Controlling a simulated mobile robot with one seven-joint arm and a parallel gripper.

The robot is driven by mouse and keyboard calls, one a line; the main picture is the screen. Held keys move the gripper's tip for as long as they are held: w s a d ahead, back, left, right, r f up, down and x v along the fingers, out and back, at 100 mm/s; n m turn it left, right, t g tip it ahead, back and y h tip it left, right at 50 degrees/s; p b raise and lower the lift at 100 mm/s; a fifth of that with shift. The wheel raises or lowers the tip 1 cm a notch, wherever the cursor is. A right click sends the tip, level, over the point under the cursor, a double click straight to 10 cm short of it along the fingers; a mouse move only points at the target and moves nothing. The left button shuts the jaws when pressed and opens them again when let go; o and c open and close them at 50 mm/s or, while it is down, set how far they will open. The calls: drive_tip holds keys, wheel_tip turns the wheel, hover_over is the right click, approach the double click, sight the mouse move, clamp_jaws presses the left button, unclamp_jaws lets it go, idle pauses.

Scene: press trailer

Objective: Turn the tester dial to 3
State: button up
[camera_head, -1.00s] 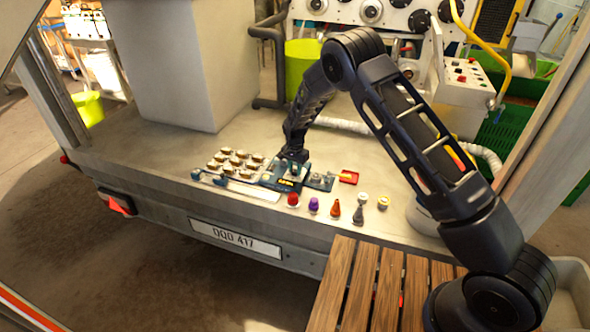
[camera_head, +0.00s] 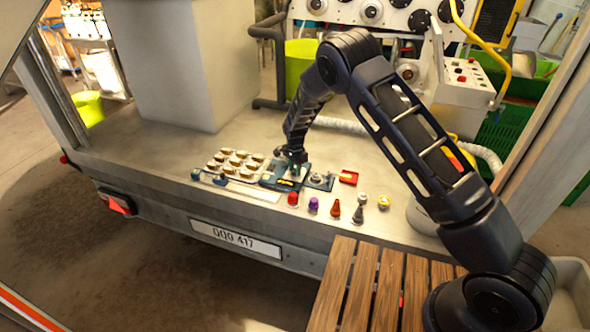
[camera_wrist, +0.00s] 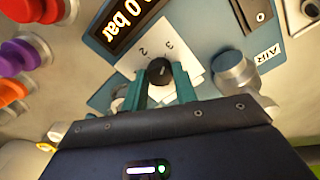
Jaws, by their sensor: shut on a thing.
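The tester (camera_head: 270,180) is a blue-green panel on the trailer bed, beneath my gripper (camera_head: 292,160). In the wrist view the tester (camera_wrist: 215,60) has a lit display ending in "0 bar", a white dial scale with 2 and 3 visible, and an "AIR" label. The black tester dial (camera_wrist: 159,70) sits between the teal fingertips of my gripper (camera_wrist: 160,80), which is shut on it. The figures 2 and 3 lie just beyond the dial. I cannot tell clearly where its pointer stands. The near part of the scale is hidden by the fingers.
A silver knob (camera_wrist: 232,70) stands close beside my fingers. Red (camera_head: 292,199), purple (camera_head: 313,205) and orange (camera_head: 335,209) pieces stand along the bed's front. Several brass-coloured parts (camera_head: 235,160) sit left of the tester. A red item (camera_head: 348,177) lies right.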

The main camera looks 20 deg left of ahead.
drive_tip(key=o, duration=1)
drive_tip(key=shift+c, duration=0.2)
wheel_tip(320, 180, up, 11)
drive_tip(key=shift+f, duration=0.1)
